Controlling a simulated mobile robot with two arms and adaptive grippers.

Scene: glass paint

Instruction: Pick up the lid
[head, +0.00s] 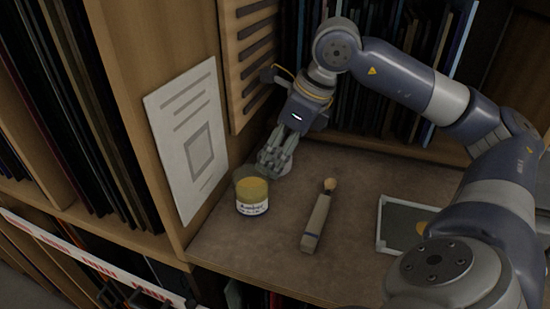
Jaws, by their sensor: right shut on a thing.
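A small glass jar of amber-yellow paint (252,193) with a white label stands upright on the brown work surface near its left side. My right gripper (273,163) reaches down from above, just behind and to the right of the jar's top. Its fingers are shut on the lid, which they mostly hide; its outline is hard to make out in the dim light. I cannot tell whether the lid touches the jar. My left gripper is not in view.
A framed dark panel (402,225) lies farther right, partly behind my right arm. A paper sheet (189,139) hangs on the left wooden wall. The front middle of the surface is clear.

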